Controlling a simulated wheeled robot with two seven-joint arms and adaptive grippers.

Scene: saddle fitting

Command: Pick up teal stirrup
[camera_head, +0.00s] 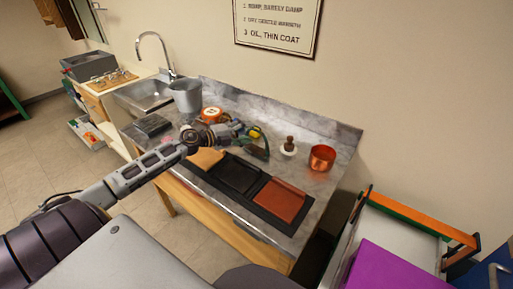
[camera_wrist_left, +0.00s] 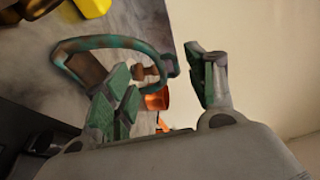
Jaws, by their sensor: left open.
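The teal stirrup (camera_wrist_left: 110,43), worn with rusty brown patches, shows large in the left wrist view as a rounded loop with a brown tread. In the head view the stirrup (camera_head: 261,150) is a small dark green arch on the grey stone counter, partly hidden by my gripper. My left gripper (camera_head: 240,131) is at the stirrup, open, with its green-padded fingers (camera_wrist_left: 165,80) spread apart. One side of the loop appears in the gap between the fingers; I cannot tell whether they touch it. My right gripper is not in view.
A wall rises behind.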

